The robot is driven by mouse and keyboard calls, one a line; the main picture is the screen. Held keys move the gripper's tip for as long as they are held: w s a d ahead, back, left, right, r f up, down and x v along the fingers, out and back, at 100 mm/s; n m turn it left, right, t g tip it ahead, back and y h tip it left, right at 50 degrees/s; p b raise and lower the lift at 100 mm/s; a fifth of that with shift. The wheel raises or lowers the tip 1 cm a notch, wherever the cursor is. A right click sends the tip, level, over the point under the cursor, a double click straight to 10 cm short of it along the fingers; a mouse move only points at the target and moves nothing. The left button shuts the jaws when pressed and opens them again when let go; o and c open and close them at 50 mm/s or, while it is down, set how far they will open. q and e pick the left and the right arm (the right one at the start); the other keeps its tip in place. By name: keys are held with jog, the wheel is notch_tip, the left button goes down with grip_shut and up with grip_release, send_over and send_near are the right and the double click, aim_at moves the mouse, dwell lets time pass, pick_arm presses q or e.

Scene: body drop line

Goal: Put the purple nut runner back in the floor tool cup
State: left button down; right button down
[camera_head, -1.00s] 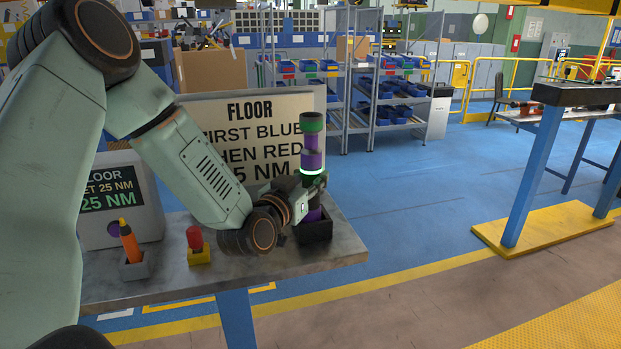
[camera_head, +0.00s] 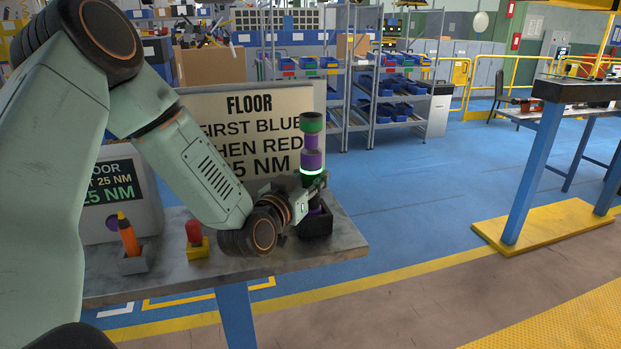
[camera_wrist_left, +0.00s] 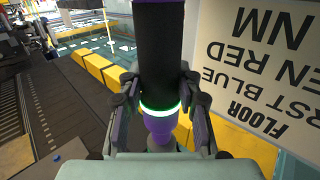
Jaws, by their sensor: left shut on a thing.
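The purple nut runner (camera_head: 312,160) stands upright, with a green top, a dark band and a lit green ring. My left gripper (camera_head: 314,184) is shut on it around the dark part near the ring. In the left wrist view the left gripper (camera_wrist_left: 160,108) has a finger on each side of the nut runner (camera_wrist_left: 160,50). The dark floor tool cup (camera_head: 317,224) sits at the right end of the grey table, directly under the tool. The tool's lower end is at or in the cup's mouth; how deep I cannot tell. My right gripper is not in view.
An orange tool (camera_head: 128,237) stands in a grey holder (camera_head: 133,262), and a red piece (camera_head: 194,233) stands in a yellow holder (camera_head: 198,250), both on the table (camera_head: 275,263) left of my gripper. A FLOOR sign (camera_head: 270,105) stands behind. Blue floor lies open to the right.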

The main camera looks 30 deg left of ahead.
aim_at(307, 184)
pick_arm(q)
jog(key=shift+f, duration=0.1)
jog(key=c, duration=0.9)
grip_release()
jog(key=shift+o, duration=0.3)
jog(key=shift+f, duration=0.2)
jog(key=shift+s+d+r+p, duration=0.1)
jog(key=shift+s+p, duration=0.25)
jog(key=shift+s, duration=0.3)
jog(key=shift+s+d+r+p, duration=0.1)
jog(key=shift+s+p, duration=0.25)
jog(key=shift+s, duration=0.3)
jog(key=shift+s+d+p, duration=0.15)
jog(key=shift+s+p, duration=0.6)
jog(key=shift+s, duration=0.35)
jog(key=shift+s+d+p, duration=0.1)
jog(key=shift+s+p, duration=0.65)
jog(key=shift+s, duration=0.35)
jog(key=shift+f, duration=0.1)
